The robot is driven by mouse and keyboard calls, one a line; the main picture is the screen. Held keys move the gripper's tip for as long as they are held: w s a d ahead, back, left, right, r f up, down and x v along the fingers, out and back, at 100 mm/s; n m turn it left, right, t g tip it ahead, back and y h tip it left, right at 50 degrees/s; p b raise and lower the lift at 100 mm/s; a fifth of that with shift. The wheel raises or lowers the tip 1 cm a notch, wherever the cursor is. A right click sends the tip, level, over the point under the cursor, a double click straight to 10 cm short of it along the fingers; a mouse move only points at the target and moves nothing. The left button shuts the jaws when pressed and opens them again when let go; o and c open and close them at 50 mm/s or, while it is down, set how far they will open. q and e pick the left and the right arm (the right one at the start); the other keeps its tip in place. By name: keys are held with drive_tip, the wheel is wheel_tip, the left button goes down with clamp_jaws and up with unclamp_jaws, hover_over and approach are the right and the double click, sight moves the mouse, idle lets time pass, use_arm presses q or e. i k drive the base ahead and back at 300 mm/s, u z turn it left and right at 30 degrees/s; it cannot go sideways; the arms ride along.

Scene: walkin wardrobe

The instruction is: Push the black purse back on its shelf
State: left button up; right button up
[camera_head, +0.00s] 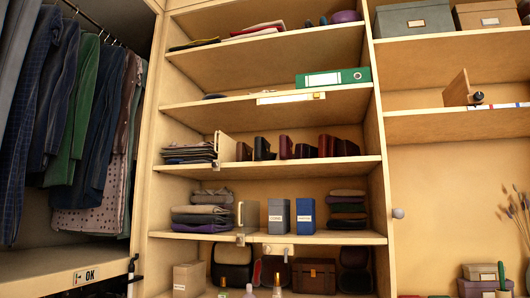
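A black bag with a rounded flap (232,275) stands on the lowest visible shelf of the middle unit, towards the left. A second dark bag with a reddish part (274,271) stands to its right. Another dark rounded bag (355,279) is at the right end of that shelf. A small black item (262,148) also stands among dark red and brown ones on a shelf higher up. I cannot tell for sure which of these is the black purse. Neither of my grippers is in view.
A beige box (188,279) and a brown case (314,277) share the lowest shelf, with small bottles (249,291) in front. Above are folded clothes (201,217) and blue-grey boxes (279,216). Hanging clothes (85,110) fill the left side.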

sight(262, 147)
drive_tip(key=z, duration=0.4)
drive_tip(key=i, duration=2.4)
drive_tip(key=u, duration=1.1)
